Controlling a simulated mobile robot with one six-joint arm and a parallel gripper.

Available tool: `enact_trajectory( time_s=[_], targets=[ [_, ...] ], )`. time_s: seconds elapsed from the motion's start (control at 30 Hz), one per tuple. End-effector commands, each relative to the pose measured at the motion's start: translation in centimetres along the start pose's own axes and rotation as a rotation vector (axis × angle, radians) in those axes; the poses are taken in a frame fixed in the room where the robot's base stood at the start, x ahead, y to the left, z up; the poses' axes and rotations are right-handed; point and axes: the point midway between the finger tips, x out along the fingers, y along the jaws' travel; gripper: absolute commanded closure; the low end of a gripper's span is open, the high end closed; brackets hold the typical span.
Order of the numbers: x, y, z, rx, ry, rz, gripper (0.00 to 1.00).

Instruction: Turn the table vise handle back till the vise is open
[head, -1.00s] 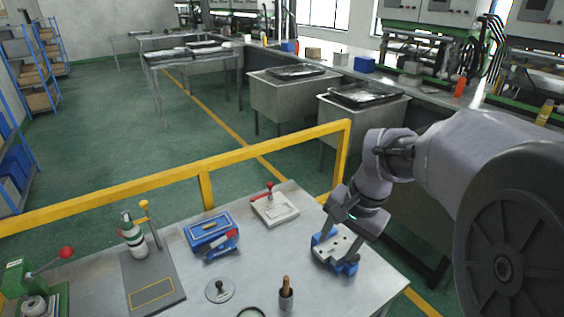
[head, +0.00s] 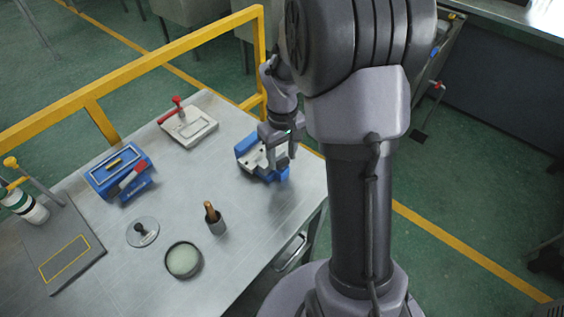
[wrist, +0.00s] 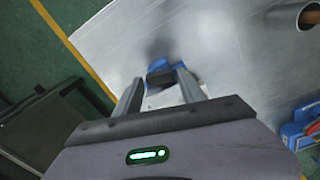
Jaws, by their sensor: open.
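The table vise (head: 248,150) is blue with a pale metal top and stands near the right edge of the metal table (head: 225,235). My gripper (head: 281,155) is over its right part, fingers pointing down, and covers some of it. In the wrist view, the vise's blue end (wrist: 184,72) shows just beyond the fingers of my gripper (wrist: 158,82). The fingers are apart, and a dark piece shows between them. I cannot tell whether they touch it. The vise handle is not clearly seen, nor is how wide the jaws stand.
A white fixture with a red handle (head: 188,124), a blue box (head: 120,170), a round lidded disc (head: 143,232), a cup with a wooden-handled tool (head: 215,222) and a round dish (head: 183,260) stand on the table. A yellow rail (head: 160,52) runs behind.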

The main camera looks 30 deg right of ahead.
Motion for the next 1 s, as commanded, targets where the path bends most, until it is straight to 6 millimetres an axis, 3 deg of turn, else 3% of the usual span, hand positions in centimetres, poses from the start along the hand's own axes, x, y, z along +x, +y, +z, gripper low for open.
enact_trajectory(
  time_s=[0.33, 0.6, 1.0],
  targets=[
    [0.77, -0.01, 0.02, 0.0, 0.0, 0.0, 0.53],
    [0.75, -0.01, 0.01, 0.0, 0.0, 0.0, 1.0],
    [0.65, 0.0, -0.01, -0.3, 0.0, 0.0, 1.0]
  ],
)
